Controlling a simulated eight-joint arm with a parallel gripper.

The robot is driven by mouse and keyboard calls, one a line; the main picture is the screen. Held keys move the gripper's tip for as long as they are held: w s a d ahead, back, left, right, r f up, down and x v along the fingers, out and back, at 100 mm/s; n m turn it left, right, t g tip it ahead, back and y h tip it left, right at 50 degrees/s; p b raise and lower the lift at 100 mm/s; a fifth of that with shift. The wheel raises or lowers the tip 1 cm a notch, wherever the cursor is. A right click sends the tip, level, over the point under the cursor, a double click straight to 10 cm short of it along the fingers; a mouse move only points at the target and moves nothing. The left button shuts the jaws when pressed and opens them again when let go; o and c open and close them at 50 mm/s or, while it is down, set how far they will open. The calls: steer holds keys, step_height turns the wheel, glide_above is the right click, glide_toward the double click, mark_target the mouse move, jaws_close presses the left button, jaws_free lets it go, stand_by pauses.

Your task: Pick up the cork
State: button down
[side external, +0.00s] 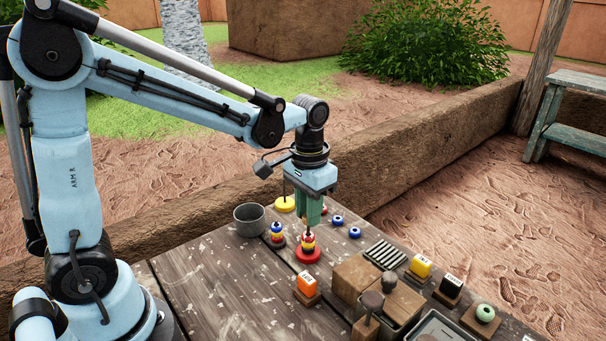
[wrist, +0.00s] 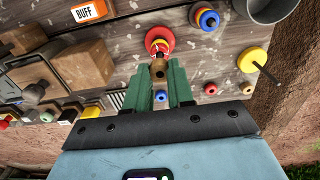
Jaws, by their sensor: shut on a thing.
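The cork (wrist: 159,71), a small brown piece with a dark spot, sits between the green fingertips of my gripper (wrist: 160,82) in the wrist view. My gripper is shut on it. In the side view my gripper (side external: 308,222) points straight down over a stack of coloured rings (side external: 308,247) with a wide red disc at its bottom. The stack also shows just beyond the cork in the wrist view (wrist: 159,36). The cork is too small in the side view to tell whether it touches the stack.
A smaller ring stack (side external: 277,235), a grey cup (side external: 249,219) and a yellow disc with a thin rod (side external: 285,204) stand nearby. Blue rings (side external: 354,232) lie to the right. An orange block (side external: 307,286) and wooden blocks (side external: 355,278) are in front. The left tabletop is clear.

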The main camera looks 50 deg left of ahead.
steer(key=s+d+r, duration=0.6)
steer(key=d+r, duration=0.1)
steer(key=d, duration=0.3)
steer(key=shift+s+r, duration=0.15)
steer(key=shift+r, duration=0.25)
steer(key=c, duration=1.5)
jaws_free()
steer(key=shift+a, duration=0.1)
steer(key=c, duration=0.3)
steer(key=shift+r, duration=0.25)
